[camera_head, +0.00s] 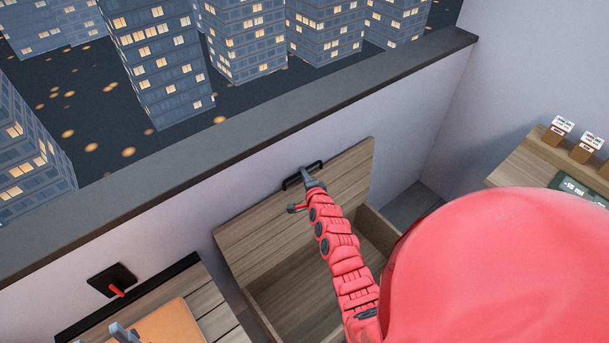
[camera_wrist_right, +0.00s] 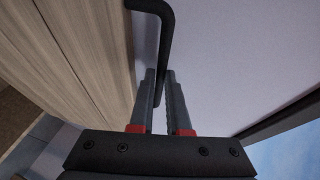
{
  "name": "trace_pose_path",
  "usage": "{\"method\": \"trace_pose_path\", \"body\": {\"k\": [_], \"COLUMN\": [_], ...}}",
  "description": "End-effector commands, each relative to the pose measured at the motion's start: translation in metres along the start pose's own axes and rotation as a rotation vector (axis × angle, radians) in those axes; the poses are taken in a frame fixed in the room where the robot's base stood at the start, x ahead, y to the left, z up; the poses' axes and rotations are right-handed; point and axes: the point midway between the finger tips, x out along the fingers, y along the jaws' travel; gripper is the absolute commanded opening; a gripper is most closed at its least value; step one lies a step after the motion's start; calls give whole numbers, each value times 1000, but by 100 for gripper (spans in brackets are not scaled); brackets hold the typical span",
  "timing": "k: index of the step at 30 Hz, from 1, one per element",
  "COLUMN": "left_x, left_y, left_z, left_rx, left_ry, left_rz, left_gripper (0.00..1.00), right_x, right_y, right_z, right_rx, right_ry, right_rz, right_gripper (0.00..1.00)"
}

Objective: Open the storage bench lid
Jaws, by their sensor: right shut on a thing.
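The storage bench lid (camera_head: 295,218) is wooden and stands raised, leaning back near the wall below the window. The open storage bench (camera_head: 290,292) below it shows its inside, partly hidden by my right arm. A black handle (camera_head: 290,184) is on the lid's upper edge; in the right wrist view it is a bent black bar (camera_wrist_right: 166,35). My right gripper (camera_head: 307,177) is at the handle and shut on it; its two fingers also show in the right wrist view (camera_wrist_right: 163,80), with the bar between them. My left gripper does not show clearly.
A dark window sill (camera_head: 230,135) runs behind the lid. A wooden surface with an orange panel (camera_head: 165,325) is at lower left. A shelf with small boxes (camera_head: 530,165) is at right. My red body covers the lower right.

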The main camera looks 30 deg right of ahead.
Motion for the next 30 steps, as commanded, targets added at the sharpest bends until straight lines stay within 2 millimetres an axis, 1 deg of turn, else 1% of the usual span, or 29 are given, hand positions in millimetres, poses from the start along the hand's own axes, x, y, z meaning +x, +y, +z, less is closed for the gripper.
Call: {"method": "trace_pose_path", "body": {"k": [25, 28, 30], "left_x": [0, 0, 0], "left_y": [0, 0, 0], "left_z": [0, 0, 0], "left_rx": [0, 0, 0], "left_ry": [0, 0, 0], "left_rz": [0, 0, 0], "left_gripper": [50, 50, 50], "right_x": [0, -5, -14], "right_y": [1, 4, 8], "right_z": [0, -3, -7], "right_rx": [0, 0, 1], "right_ry": [0, 1, 2], "right_rz": [2, 2, 4], "right_gripper": [0, 0, 0]}}
